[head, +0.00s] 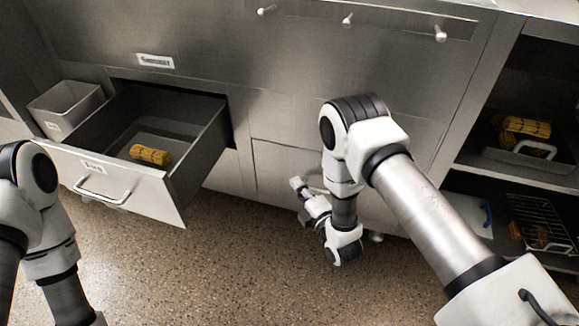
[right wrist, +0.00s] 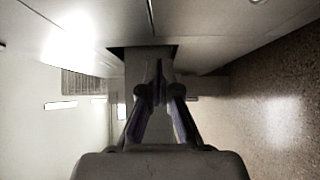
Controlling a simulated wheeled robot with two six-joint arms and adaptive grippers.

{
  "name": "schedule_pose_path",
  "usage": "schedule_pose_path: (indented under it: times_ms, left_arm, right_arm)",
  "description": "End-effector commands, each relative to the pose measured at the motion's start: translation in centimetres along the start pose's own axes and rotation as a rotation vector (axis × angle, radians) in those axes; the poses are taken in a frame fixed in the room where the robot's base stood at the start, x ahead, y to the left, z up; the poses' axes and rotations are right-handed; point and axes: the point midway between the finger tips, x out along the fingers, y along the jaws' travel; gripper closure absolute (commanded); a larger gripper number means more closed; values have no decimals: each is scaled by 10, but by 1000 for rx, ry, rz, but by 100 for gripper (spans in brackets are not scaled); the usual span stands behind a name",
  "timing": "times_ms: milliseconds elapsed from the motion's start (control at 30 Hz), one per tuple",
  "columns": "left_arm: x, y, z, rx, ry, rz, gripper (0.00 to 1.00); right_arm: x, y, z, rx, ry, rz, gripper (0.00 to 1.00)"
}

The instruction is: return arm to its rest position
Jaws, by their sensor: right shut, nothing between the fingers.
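My right arm reaches from the lower right of the head view and bends down in front of the metal cabinet (head: 280,140). My right gripper (head: 298,186) hangs low by the cabinet front. In the right wrist view its fingers (right wrist: 158,72) meet at the tips, with nothing between them. Of my left arm only white and dark links show at the left edge of the head view; its gripper is out of view.
An open drawer (head: 130,188) juts out at the left with a yellow bundle (head: 150,155) inside. A grey bin (head: 68,105) stands behind it. Shelves at the right hold a basket (head: 520,155) and a wire rack (head: 540,222). The speckled floor (head: 230,270) is clear.

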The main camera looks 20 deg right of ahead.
Motion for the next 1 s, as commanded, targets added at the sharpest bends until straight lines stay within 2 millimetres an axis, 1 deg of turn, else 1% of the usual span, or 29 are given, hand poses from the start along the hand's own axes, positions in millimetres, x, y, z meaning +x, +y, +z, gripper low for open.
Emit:
schedule_pose_path:
  times_ms: [33, 100, 200, 267, 333, 367, 400, 467, 500, 533, 567, 600, 633, 667, 700, 767, 800, 900, 1000]
  left_arm:
    - [-5, 0, 0, 0, 0, 0, 36]
    - [-6, 0, 0, 0, 0, 0, 36]
    - [-6, 0, 0, 0, 0, 0, 36]
    - [-5, 0, 0, 0, 0, 0, 36]
    - [-5, 0, 0, 0, 0, 0, 36]
    - [-5, 0, 0, 0, 0, 0, 36]
    - [-5, 0, 0, 0, -1, 0, 36]
    - [-5, 0, 0, 0, 0, 0, 36]
    - [-5, 0, 0, 0, 0, 0, 36]
    - [-5, 0, 0, 0, 0, 0, 36]
    - [-5, 0, 0, 0, 0, 0, 36]
    - [-5, 0, 0, 0, 0, 0, 36]
    - [-5, 0, 0, 0, 0, 0, 36]
    - [-5, 0, 0, 0, 0, 0, 36]
    - [-5, 0, 0, 0, 0, 0, 36]
    - [-5, 0, 0, 0, 0, 0, 36]
    - [-5, 0, 0, 0, 0, 0, 36]
    - [-5, 0, 0, 0, 0, 0, 36]
    - [-5, 0, 0, 0, 0, 0, 36]
  right_arm:
    - [-7, 1, 0, 0, 0, -3, 100]
    - [-14, 0, 0, 0, 1, -2, 100]
    - [-17, 0, -1, 0, 2, -1, 100]
    - [-16, 1, 0, -1, 1, 3, 100]
    - [-14, 11, 8, -2, -14, 12, 100]
    - [-22, 12, 13, 1, -30, -17, 100]
    - [-36, -1, 18, 30, -53, -117, 100]
    - [-62, -28, 23, 171, -102, -301, 100]
    - [-86, -48, 25, 296, -156, -434, 100]
    - [-105, -62, 25, 397, -207, -533, 100]
    - [-126, -74, 25, 498, -268, -625, 100]
    - [-154, -88, 24, 625, -359, -734, 100]
    - [-174, -96, 22, 713, -431, -806, 100]
    - [-193, -102, 20, 792, -505, -869, 100]
    - [-218, -109, 17, 888, -606, -939, 100]
    - [-253, -116, 12, 1015, -765, -1028, 100]
    - [-275, -118, 8, 1088, -874, -1074, 100]
    - [-317, -120, 0, 1242, -1142, -1134, 100]
    - [-337, -121, -4, 1377, -1372, -1106, 100]
